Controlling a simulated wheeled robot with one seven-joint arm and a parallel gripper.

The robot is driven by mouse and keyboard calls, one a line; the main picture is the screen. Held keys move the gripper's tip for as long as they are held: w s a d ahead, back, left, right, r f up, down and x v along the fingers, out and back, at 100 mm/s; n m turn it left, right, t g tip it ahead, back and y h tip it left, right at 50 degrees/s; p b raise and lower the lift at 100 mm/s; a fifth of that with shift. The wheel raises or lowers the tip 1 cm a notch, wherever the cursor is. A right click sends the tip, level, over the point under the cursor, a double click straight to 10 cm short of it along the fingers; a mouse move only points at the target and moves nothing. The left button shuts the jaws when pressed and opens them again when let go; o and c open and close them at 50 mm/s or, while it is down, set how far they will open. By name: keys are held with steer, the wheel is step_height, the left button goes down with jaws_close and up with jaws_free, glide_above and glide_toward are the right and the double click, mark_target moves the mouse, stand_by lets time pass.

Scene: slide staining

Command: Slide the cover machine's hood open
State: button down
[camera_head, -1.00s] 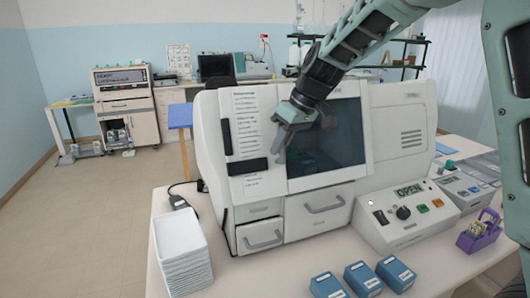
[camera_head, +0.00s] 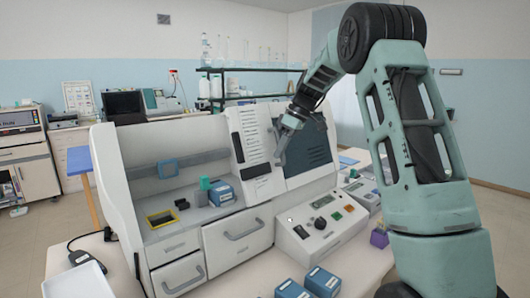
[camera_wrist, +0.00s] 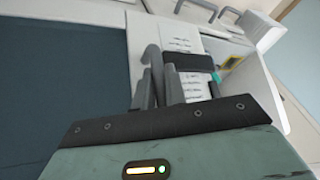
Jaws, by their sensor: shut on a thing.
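The cover machine (camera_head: 130,185) stands on the white table. Its hood, a white printed panel (camera_head: 254,135) with a dark window (camera_head: 308,150), sits toward the machine's right side. The left bay is uncovered. My gripper (camera_head: 281,152) is shut on the hood's grey handle (camera_wrist: 153,58) between the panel and the window. In the wrist view the window (camera_wrist: 60,90) lies left of my fingers and the printed panel (camera_wrist: 182,38) right of them. My fingers partly hide the handle.
The open bay holds a blue box (camera_head: 222,195), a green piece (camera_head: 205,184) and a yellow-rimmed tray (camera_head: 161,218). A control box (camera_head: 322,226) stands in front of the machine. Blue boxes (camera_head: 322,281) and a white tray (camera_head: 76,284) are near the front edge.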

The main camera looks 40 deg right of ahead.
steer(key=shift+d, duration=0.8)
steer(key=c, duration=1.7)
jaws_free()
steer(key=shift+c, duration=0.2)
steer(key=b+v, duration=0.1)
steer(key=v, duration=1.6)
steer(key=shift+r, duration=0.2)
